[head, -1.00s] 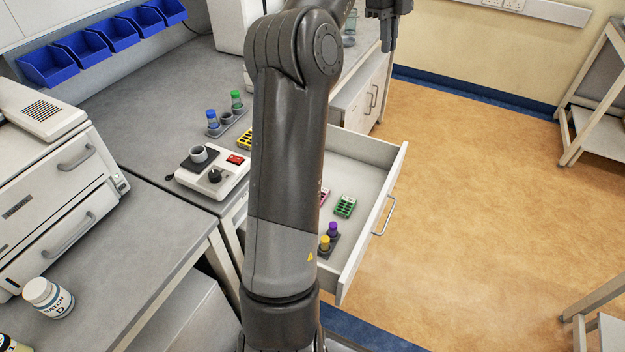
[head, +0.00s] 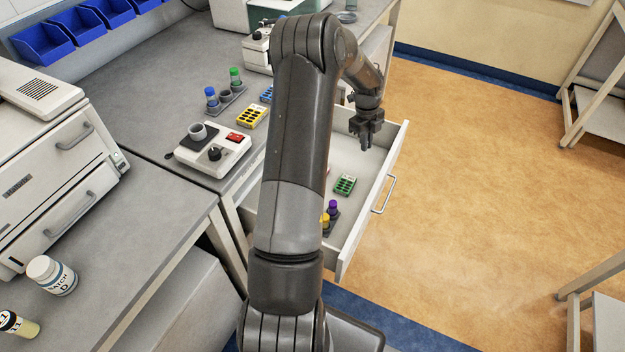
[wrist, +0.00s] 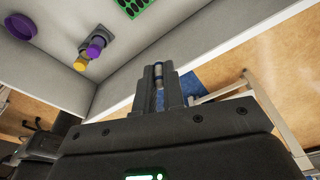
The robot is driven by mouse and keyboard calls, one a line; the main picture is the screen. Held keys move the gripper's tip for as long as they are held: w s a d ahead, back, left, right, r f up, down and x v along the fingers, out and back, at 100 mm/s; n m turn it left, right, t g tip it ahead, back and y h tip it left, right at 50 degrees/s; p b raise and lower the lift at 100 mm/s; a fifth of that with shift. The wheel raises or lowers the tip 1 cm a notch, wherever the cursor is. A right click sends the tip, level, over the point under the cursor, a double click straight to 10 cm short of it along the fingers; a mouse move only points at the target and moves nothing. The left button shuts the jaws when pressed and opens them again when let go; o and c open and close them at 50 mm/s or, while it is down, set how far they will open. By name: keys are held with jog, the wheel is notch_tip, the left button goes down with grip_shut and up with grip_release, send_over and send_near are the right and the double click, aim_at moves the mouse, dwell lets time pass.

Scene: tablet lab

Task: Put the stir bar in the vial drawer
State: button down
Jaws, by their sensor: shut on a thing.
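My gripper (head: 366,143) is over the far part of the open vial drawer (head: 371,212), near its front panel, pointing down. In the wrist view its fingers (wrist: 160,88) are shut on a small, narrow pale-and-blue piece, taken to be the stir bar (wrist: 158,97); the fingers hide most of it. The drawer's wall (wrist: 195,50) passes behind the fingers there. In the drawer are a green rack (head: 345,185) and a small holder with a purple-capped vial (head: 332,207) and a yellow-capped vial (head: 325,221). My arm hides the drawer's left part.
A stirrer hotplate (head: 213,152) with a grey cup, a yellow rack (head: 252,117), a blue rack (head: 266,94) and capped vials (head: 211,98) stand on the bench. A purple round item (wrist: 20,26) shows in the wrist view. The drawer floor by the front panel has free room.

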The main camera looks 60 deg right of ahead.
aim_at(359, 189)
notch_tip(359, 189, down, 20)
jog(key=shift+f, duration=0.15)
dwell(0.3)
jog(key=shift+f, duration=0.15)
jog(key=c, duration=1.8)
grip_release()
notch_tip(359, 189, up, 12)
jog(key=w, duration=0.1)
jog(key=shift+w+d, duration=0.35)
jog(key=shift+d, duration=0.05)
